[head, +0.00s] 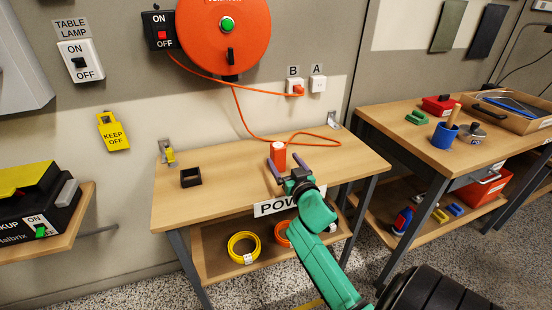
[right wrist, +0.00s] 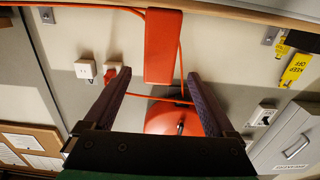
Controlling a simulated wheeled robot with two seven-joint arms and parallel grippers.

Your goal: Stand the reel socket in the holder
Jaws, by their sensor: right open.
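The reel socket is an orange block (head: 278,154) standing on the wooden table; it also shows in the right wrist view (right wrist: 163,45). An orange cable runs near it on the tabletop. My right gripper (head: 283,160) is open and empty, its two fingers pointing toward the socket. In the right wrist view the socket lies between the lines of the fingers (right wrist: 159,76), seemingly just beyond the tips. The holder appears to be the small black square frame (head: 190,178), empty, on the table's left part. My left gripper is not in view.
The orange reel (head: 224,30) hangs on the wall, its cable (head: 250,125) draping to the table. Another lead ends at outlet B (head: 295,87). A yellow clamp-like piece (head: 168,153) sits at the back left edge. The tabletop (head: 230,165) between frame and socket is clear.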

